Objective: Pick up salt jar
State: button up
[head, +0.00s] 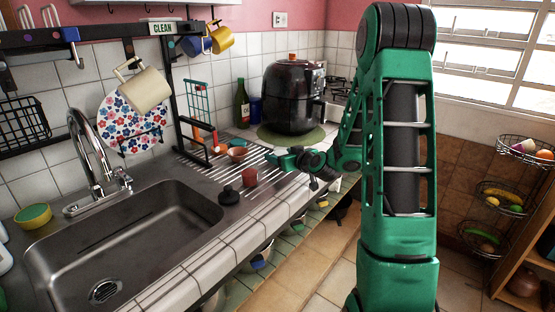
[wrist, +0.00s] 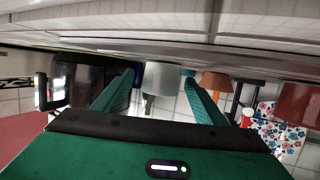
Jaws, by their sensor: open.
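My gripper (head: 278,160) is over the ribbed drainboard right of the sink, its fingers open. In the upside-down wrist view, a pale grey, jar-like cylinder (wrist: 163,78) shows between the open fingers, with no visible contact. It may be the salt jar; no label is readable. In the head view I cannot make it out clearly near my gripper.
A black air fryer (head: 292,95) stands behind my gripper, with a green bottle (head: 242,103) to its left. A dark rack (head: 184,110) rises from the drainboard. The sink (head: 125,250) is at left. The counter's front edge is tiled.

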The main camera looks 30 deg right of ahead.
jog(key=c, duration=1.2)
jog(key=shift+r, duration=0.1)
